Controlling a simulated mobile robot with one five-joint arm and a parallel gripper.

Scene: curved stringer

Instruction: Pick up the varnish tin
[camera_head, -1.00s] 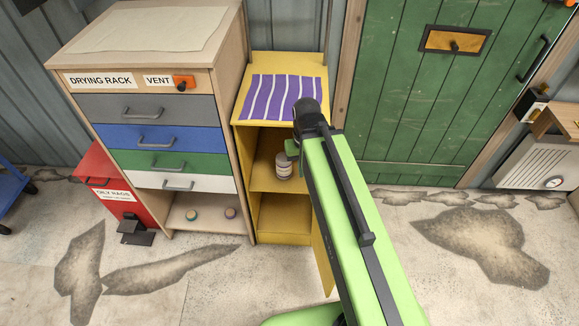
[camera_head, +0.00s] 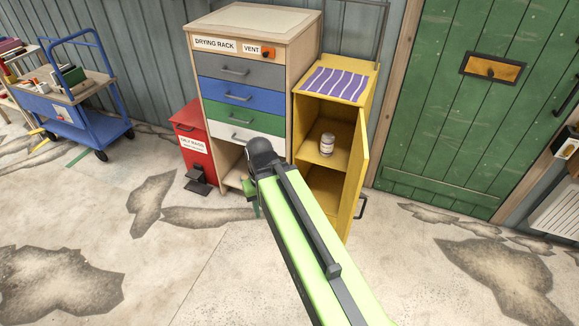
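A small pale tin with a light label (camera_head: 327,144), likely the varnish tin, stands upright on the middle shelf of the yellow cabinet (camera_head: 301,114). The cabinet's yellow door (camera_head: 355,178) stands open, swung out on the right side. My green arm reaches from the bottom of the view toward the cabinet's lower left. Its dark end joint is left of and below the tin, well apart from it. Only a small green part of my gripper (camera_head: 251,193) shows below that joint; its fingers are mostly hidden.
A drying rack (camera_head: 257,90) with several drawers stands left of the cabinet. A red oily rags bin (camera_head: 190,138) with a pedal and a blue cart (camera_head: 75,127) are further left. A green door (camera_head: 440,120) is at the right. The front floor is clear.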

